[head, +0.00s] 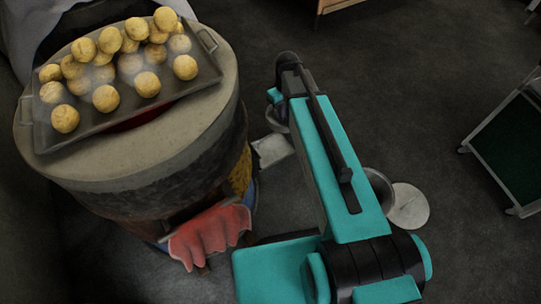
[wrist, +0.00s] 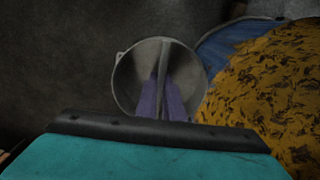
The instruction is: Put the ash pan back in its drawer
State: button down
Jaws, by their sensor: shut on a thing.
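In the wrist view my gripper (wrist: 162,90) has two purple fingers close together over the mouth of a round grey metal pail (wrist: 122,82). The fingers are shut on a thin grey strip across the pail, which looks like its handle. The pail also shows in part below the end of my arm in the head view (head: 279,120), right of the barrel oven (head: 195,160). My gripper is mostly hidden there. A pale flat piece (head: 273,150) lies on the floor near the oven's base. I cannot make out a separate ash pan or the drawer's inside.
A tray (head: 120,118) of round buns sits on the oven top. A red cloth or mitt (head: 208,236) hangs at its lower front. Another pail (head: 378,186) and a pale round disc (head: 410,207) are beside my arm. A green-panelled frame (head: 510,150) stands right; dark floor between is clear.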

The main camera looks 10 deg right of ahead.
jog(key=s+f+b, duration=0.2)
jog(key=f+b, duration=0.6)
jog(key=f, duration=0.7)
jog(key=s+d+f+b, duration=0.1)
jog(key=s+f+b, duration=0.2)
jog(key=f+b, duration=0.6)
notch_tip(320, 180, down, 8)
jog(key=shift+r+m, duration=0.25)
jog(key=shift+m, duration=0.05)
jog(key=shift+d, duration=0.1)
jog(key=b, duration=0.5)
send_over(274, 149)
jog(key=shift+s+d+f, duration=0.15)
jog(key=shift+s+f, duration=0.25)
jog(key=shift+f, duration=0.35)
jog(key=shift+w, duration=0.6)
jog(key=shift+b, duration=0.3)
jog(key=shift+f+b, duration=1.1)
jog(key=shift+f, duration=0.65)
